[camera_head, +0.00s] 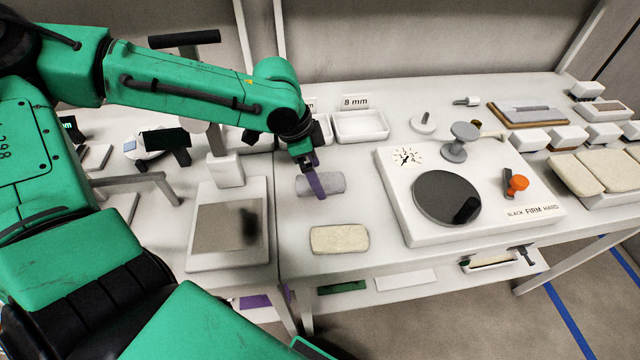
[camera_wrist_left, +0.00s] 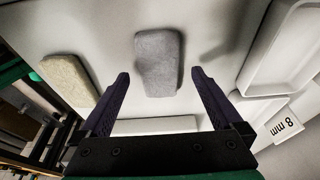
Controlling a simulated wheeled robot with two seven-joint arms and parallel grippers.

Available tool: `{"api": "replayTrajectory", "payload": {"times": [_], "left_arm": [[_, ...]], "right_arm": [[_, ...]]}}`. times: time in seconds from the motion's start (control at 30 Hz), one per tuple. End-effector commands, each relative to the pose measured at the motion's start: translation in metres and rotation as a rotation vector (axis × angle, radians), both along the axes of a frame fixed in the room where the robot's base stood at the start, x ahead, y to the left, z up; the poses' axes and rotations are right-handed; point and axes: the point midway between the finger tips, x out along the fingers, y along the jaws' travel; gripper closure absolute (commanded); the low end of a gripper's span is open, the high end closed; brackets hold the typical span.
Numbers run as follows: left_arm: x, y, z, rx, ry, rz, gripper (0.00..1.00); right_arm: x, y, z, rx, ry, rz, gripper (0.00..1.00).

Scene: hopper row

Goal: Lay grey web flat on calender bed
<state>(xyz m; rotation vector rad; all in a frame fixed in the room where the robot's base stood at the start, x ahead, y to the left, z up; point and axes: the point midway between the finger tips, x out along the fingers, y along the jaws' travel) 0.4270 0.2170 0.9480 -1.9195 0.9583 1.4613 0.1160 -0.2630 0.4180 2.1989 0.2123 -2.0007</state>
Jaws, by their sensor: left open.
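The grey web (camera_head: 328,183) is a small rounded grey pad lying flat on the white table. My left gripper (camera_head: 317,183) is above it with its dark purple fingers pointing down, hiding part of it in the head view. In the left wrist view the grey web (camera_wrist_left: 158,60) lies ahead of the open fingers (camera_wrist_left: 160,76), lined up with the gap between them, and nothing is gripped. A flat metal plate on a white base (camera_head: 228,230) stands to the left; I cannot tell whether it is the calender bed. My right gripper is not in view.
A beige pad (camera_head: 339,239) lies in front of the grey web. A white unit with a dark disc (camera_head: 405,205) and an orange knob (camera_head: 517,183) stands to the right. A white tray (camera_head: 361,125) by an "8 mm" sign (camera_head: 355,101) is behind.

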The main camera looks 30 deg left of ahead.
Motion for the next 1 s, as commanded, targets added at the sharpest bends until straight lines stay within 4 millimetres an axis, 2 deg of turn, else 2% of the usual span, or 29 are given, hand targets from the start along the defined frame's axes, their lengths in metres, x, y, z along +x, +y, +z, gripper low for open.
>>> {"api": "replayTrajectory", "payload": {"times": [0.03, 0.1, 0.3, 0.47, 0.5, 0.53, 0.83, 1.0], "left_arm": [[0.001, -0.002, -0.010, 0.001, 0.003, -0.002, 0.00], [0.002, -0.003, -0.015, 0.000, 0.000, -0.001, 0.00], [0.003, -0.003, -0.014, -0.002, -0.001, 0.000, 0.00], [0.003, -0.003, -0.014, -0.002, -0.001, 0.000, 0.61], [0.003, -0.003, -0.014, -0.002, -0.001, 0.000, 0.77], [0.003, -0.003, -0.014, -0.002, -0.001, 0.000, 0.86], [0.003, -0.003, -0.010, -0.001, -0.003, 0.001, 0.86], [0.004, -0.003, 0.011, -0.002, -0.006, 0.000, 0.86]], "right_arm": [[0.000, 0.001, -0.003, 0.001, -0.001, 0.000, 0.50], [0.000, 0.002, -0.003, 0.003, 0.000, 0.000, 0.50], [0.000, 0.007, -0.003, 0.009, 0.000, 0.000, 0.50], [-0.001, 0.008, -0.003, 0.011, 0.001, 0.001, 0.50], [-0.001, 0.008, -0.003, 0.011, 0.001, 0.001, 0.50], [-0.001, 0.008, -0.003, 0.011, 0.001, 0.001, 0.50], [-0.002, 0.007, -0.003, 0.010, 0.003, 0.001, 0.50], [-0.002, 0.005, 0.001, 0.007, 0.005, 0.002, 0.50]]}}
